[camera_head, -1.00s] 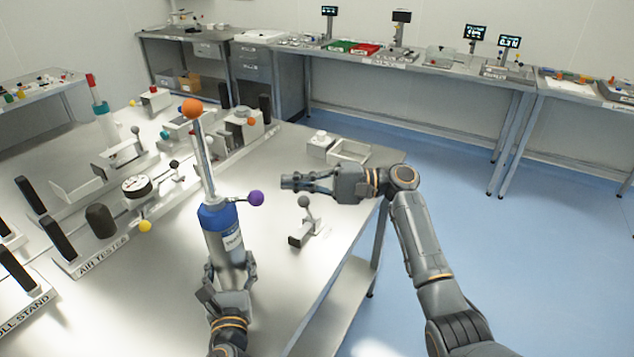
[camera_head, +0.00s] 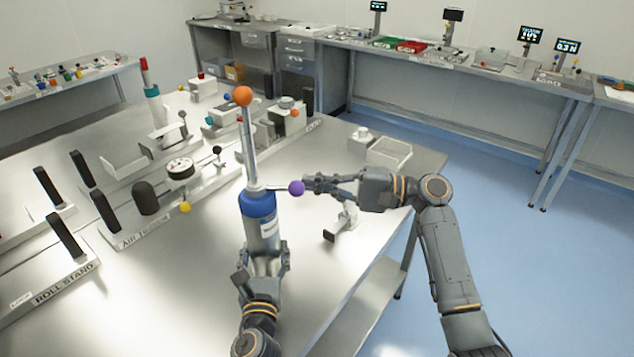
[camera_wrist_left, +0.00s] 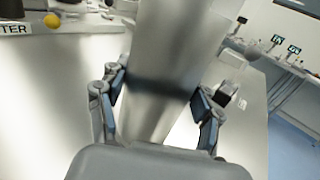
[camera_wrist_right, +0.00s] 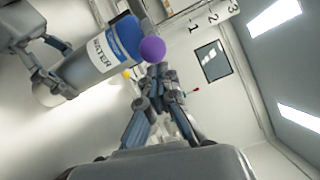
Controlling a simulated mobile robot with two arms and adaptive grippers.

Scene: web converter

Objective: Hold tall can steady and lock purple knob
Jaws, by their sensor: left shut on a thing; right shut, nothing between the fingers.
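The tall can (camera_head: 261,226) is a silver cylinder with a blue collar and a thin upright rod topped by an orange ball (camera_head: 242,96). The purple knob (camera_head: 296,188) sticks out to the right from its blue top on a short lever. My left gripper (camera_head: 264,262) is shut on the can's lower body; the left wrist view shows the silver body (camera_wrist_left: 160,80) between its fingers. My right gripper (camera_head: 308,183) is shut and empty, its fingertips right beside the knob. In the right wrist view the knob (camera_wrist_right: 152,50) is just beyond the fingertips; contact is unclear.
A small grey lever fixture (camera_head: 344,222) stands on the table below my right gripper. A white tray (camera_head: 389,153) lies behind it. The air tester (camera_head: 140,232) and roll stand (camera_head: 62,284) occupy the left. Bare table lies in front of them.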

